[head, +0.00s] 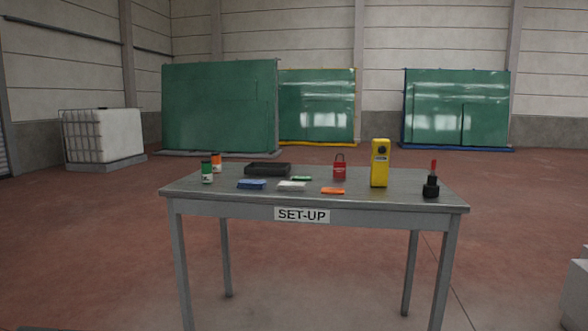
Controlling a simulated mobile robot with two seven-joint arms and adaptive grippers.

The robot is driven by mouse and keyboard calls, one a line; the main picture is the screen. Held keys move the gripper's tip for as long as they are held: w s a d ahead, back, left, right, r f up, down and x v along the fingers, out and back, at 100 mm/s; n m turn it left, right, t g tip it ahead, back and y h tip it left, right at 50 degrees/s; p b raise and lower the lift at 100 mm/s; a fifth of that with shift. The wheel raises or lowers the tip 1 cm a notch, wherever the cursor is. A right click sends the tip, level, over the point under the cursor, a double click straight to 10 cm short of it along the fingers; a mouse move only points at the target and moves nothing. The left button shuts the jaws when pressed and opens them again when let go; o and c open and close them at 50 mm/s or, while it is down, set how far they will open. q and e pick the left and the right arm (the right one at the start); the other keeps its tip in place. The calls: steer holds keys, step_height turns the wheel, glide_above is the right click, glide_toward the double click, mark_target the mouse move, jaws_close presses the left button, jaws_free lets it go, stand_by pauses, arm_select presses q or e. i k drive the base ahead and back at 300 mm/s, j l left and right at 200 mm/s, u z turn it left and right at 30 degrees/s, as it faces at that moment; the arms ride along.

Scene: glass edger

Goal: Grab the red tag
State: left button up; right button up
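A small red item (339,172) with a dark loop on top and faint pale marks on its front stands near the back of the grey table, right of centre. It is shaped like a padlock; I see no other plainly tag-shaped red thing, and cannot tell for sure that it is the red tag. Neither of my grippers is in the head view.
The table (230,191) bears a yellow device (380,163) right of the red item, an orange block (333,191) in front, a black tray (267,169), blue (252,184) and white (291,186) pieces, bottles (207,178) and a red-topped black tool (431,186). Open floor surrounds it.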

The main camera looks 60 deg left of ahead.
mark_target(339, 167)
steer(key=u, duration=1.55)
steer(key=i+l+u, duration=0.2)
steer(key=l+u, duration=0.15)
steer(key=l, duration=0.2)
steer(key=i+l+u, duration=0.2)
steer(key=l, duration=0.15)
